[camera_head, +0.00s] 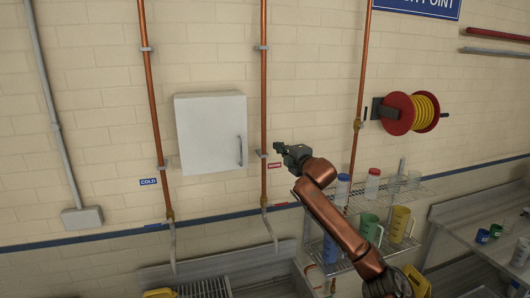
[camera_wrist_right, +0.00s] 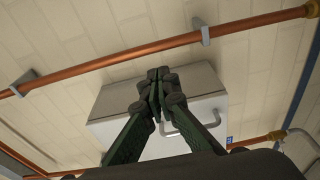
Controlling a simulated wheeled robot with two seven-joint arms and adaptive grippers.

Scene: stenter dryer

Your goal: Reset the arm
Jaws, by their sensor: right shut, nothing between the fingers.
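My right arm, copper-brown, reaches up from the lower right in the head view. I cannot tell how far the fingers are from the cabinet. My left gripper is not in view.
Copper pipes (camera_head: 263,75) run up the tiled wall. A red hose reel (camera_head: 411,113) hangs at the right. A wire shelf (camera_head: 415,190) with jugs and bottles stands below it, behind my arm. A grey counter (camera_head: 475,220) is at far right.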

